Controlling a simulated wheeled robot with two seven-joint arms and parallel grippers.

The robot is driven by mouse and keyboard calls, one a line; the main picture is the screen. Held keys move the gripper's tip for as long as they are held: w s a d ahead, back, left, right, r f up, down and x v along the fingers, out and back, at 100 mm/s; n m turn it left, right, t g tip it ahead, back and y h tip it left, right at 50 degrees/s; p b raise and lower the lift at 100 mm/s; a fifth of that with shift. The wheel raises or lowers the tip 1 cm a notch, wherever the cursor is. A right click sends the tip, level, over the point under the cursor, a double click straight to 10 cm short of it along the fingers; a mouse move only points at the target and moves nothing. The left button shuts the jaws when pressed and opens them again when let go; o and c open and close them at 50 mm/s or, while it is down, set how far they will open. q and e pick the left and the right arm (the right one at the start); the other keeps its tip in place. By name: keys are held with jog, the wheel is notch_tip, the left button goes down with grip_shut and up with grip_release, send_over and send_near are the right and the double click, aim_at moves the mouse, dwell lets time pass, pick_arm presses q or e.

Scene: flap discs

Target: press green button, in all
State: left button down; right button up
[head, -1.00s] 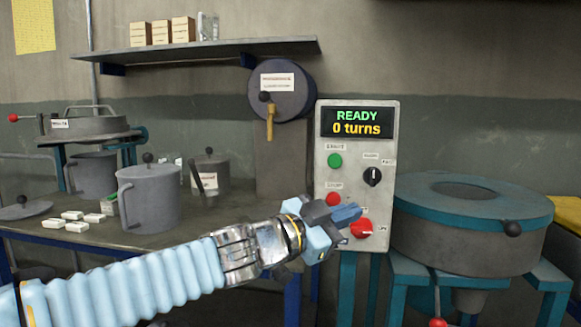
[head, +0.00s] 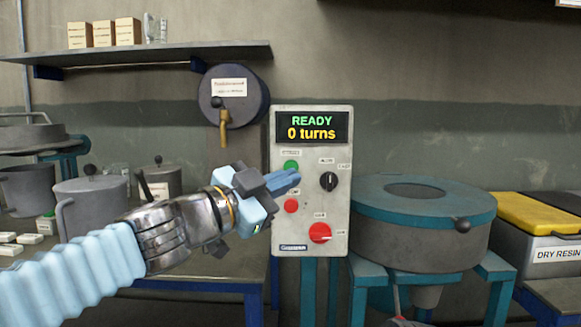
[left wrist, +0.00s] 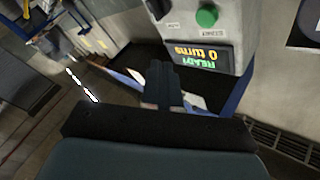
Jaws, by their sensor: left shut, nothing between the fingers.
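The green button (head: 291,166) sits on the upper left of a grey control box (head: 340,230), under a display (head: 312,127) reading "READY" and "0 turns". My left gripper (head: 302,178) is shut and empty, its fingertips just below and right of the green button in the head view. I cannot tell whether it touches the panel. In the left wrist view the green button (left wrist: 207,16) shows at the top, beyond and to the right of the shut fingers (left wrist: 163,85). My right gripper is not in view.
A red button (head: 291,206), a black knob (head: 328,181) and a red knob (head: 319,233) share the panel. A round teal-topped machine (head: 380,218) stands to the right. A bench with grey pots (head: 90,205) is at left, below a shelf (head: 140,55).

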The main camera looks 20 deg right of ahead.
pick_arm(q)
jog(key=w+d+p, duration=0.1)
jog(key=w+p, duration=0.1)
jog(key=w, duration=0.4)
jog(key=shift+w+d, duration=0.25)
jog(key=shift+d, duration=0.15)
jog(key=shift+p, duration=0.3)
dwell(1.4)
jog(key=shift+w+d+p, duration=0.15)
jog(key=shift+w+p, duration=0.2)
